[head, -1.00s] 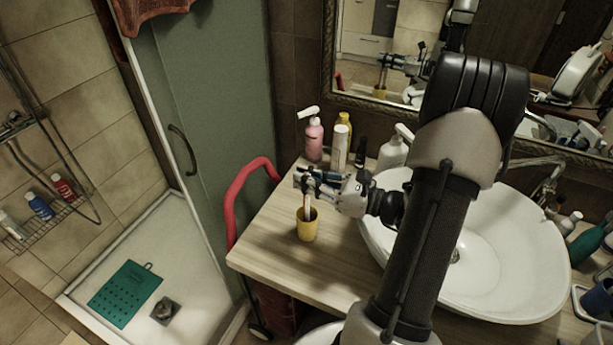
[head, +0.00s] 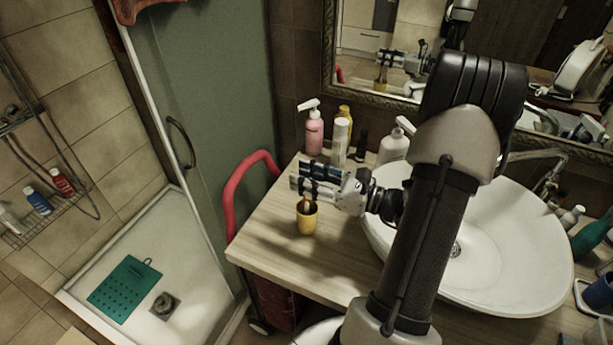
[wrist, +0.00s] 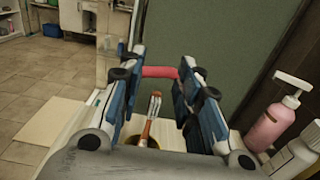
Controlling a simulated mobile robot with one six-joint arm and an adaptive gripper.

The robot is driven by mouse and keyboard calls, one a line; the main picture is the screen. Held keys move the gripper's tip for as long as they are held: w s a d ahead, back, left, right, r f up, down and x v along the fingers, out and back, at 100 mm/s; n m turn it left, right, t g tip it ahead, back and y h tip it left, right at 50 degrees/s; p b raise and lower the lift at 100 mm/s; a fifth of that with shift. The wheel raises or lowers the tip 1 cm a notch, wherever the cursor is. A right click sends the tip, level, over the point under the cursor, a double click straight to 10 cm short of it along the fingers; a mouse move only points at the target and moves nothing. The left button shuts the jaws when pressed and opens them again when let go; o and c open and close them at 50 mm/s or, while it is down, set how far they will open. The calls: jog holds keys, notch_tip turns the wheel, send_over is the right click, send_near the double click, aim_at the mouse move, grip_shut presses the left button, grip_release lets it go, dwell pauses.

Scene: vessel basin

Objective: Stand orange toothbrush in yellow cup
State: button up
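The yellow cup (head: 307,222) stands upright on the wooden counter, left of the basin. It also shows low in the wrist view (wrist: 153,142). The orange toothbrush (wrist: 149,117) stands in the cup, bristles up and slightly tilted; in the head view only a short part of it (head: 306,204) shows above the rim. My gripper (head: 312,179) is open just above the cup. In the wrist view its two blue-padded fingers (wrist: 153,92) are spread wide on either side of the toothbrush, with gaps on both sides. The toothbrush's lower end is hidden inside the cup.
A pink pump bottle (head: 314,132), a white bottle (head: 340,142) and other bottles stand behind my gripper along the wall. The white basin (head: 470,265) is to the right. The counter (head: 275,238) is clear around the cup's left and front.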

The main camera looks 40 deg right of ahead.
jog(key=shift+s, duration=0.1)
jog(key=v, duration=1.1)
jog(key=shift+s+d, duration=0.2)
jog(key=shift+s, duration=0.15)
dwell(0.5)
